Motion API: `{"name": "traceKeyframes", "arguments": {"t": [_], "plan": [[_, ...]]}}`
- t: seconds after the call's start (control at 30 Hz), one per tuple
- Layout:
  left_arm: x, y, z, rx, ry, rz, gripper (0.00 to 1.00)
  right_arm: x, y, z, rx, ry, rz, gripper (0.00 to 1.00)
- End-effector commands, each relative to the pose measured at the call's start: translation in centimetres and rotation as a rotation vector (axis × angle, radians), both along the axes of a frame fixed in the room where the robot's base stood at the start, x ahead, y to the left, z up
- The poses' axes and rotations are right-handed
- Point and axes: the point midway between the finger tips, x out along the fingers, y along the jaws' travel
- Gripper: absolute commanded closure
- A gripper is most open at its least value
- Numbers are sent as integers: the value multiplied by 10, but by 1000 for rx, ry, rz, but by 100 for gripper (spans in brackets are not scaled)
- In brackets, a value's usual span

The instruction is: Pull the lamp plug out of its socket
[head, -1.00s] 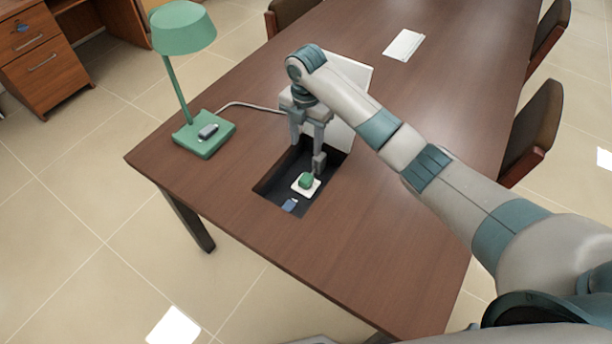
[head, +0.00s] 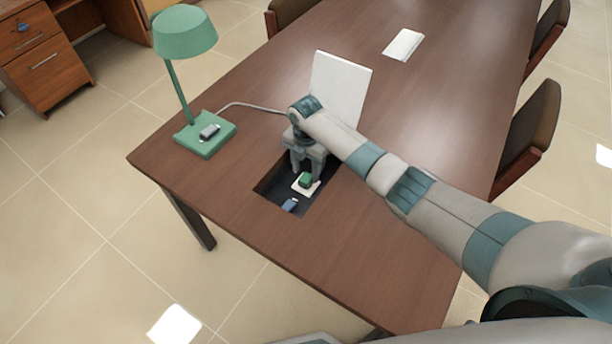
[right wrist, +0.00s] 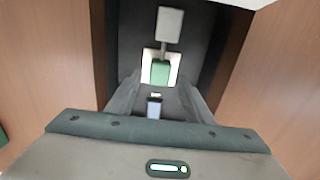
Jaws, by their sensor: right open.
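The green plug (head: 306,180) sits on a white socket plate (head: 314,188) inside a dark recess in the table. In the right wrist view the green plug (right wrist: 160,73) stands on the white plate (right wrist: 148,75), with a grey strip running from it to a grey block. The green lamp (head: 186,35) stands on the table to the left. My right gripper (head: 307,173) is open and points down into the recess just above and behind the plug. In the right wrist view its fingers (right wrist: 160,100) lie either side of the plug's near side. My left gripper is out of view.
A blue stick-like item (head: 290,204) lies in the recess in front of the socket. A white raised lid (head: 340,85) stands behind the recess. A grey cable (head: 250,106) runs from the lamp's base toward the recess. Papers (head: 403,44) lie farther back.

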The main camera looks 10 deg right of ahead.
Motion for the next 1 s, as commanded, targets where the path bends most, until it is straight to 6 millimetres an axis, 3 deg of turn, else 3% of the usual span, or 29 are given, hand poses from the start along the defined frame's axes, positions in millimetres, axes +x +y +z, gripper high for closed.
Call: {"name": "traceKeyframes", "arguments": {"t": [0.1,0.3,0.73,0.93,1.0], "plan": [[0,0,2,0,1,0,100,-1,0,-19,-1,3,-2,53],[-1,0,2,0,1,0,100,0,0,-37,-1,1,-1,53],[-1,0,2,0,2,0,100,0,0,-43,-1,-1,0,53],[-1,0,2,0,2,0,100,0,0,-43,-1,-1,0,99],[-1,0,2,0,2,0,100,0,0,-43,-1,-1,0,100]]}}
